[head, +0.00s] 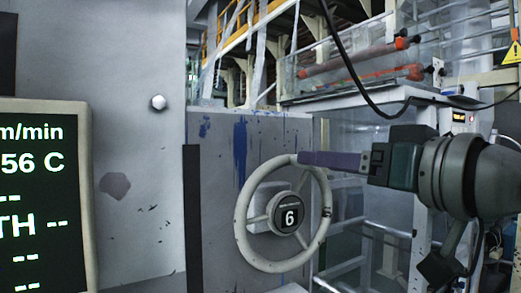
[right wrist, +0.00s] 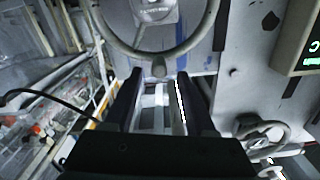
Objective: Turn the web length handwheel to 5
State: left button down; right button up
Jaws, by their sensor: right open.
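The pale handwheel (head: 240,226) is on a grey panel in the head view. Its dark hub window (head: 290,218) reads 6. My right gripper (head: 303,158) comes in from the right, with its fingertips at the upper part of the rim; contact cannot be told. In the right wrist view the two fingers (right wrist: 160,76) are apart, with nothing clamped between them. The wheel's rim (right wrist: 187,42) crosses just beyond the tips, and a small knob (right wrist: 158,67) on it shows between them. My left gripper is not in view.
A screen (head: 40,190) with green and white text stands at the left of the head view. A round white button (head: 158,102) is on the grey cabinet. A black cable (head: 345,65) hangs above my right arm. A second handwheel (right wrist: 262,130) shows in the right wrist view.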

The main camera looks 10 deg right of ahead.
jog(key=shift+p+x, duration=0.6)
jog(key=shift+x, duration=1.5)
grip_shut()
